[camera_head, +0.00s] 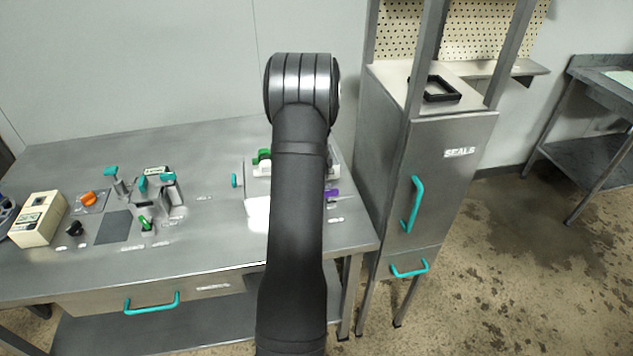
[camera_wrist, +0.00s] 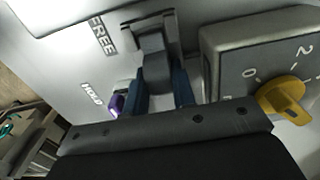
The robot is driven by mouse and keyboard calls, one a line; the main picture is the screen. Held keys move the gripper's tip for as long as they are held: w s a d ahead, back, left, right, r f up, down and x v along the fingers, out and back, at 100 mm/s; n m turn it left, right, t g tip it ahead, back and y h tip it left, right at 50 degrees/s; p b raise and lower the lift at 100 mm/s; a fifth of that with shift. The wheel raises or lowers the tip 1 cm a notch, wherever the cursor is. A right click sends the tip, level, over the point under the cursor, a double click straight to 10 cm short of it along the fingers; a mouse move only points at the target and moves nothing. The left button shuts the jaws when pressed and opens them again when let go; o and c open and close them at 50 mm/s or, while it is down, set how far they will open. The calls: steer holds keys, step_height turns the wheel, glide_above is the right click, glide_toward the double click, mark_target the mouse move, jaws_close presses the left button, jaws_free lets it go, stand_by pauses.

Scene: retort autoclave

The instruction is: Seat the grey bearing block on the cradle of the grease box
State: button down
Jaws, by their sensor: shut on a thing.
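In the wrist view my gripper (camera_wrist: 160,92) has its two blue fingers shut on a dark grey block, which I take for the grey bearing block (camera_wrist: 155,62). A dark bracket-like frame (camera_wrist: 127,28) stands close around the block's far end; it may be the cradle, and I cannot tell whether the block touches it. The frame is on a pale panel marked FREE and HOLD. A purple piece (camera_wrist: 117,104) is left of the fingers, and it also shows in the head view (camera_head: 331,194). In the head view my arm hides the gripper and the block.
A grey box with a yellow knob (camera_wrist: 281,97) stands close right of my fingers. In the head view, a green part (camera_head: 264,155) shows left of my arm, several fittings stand on the bench's left, and the SEALS cabinet (camera_head: 452,185) stands right. The bench between is mostly clear.

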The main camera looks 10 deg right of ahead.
steer(key=c, duration=0.7)
jaws_free()
steer(key=shift+r, duration=3.5)
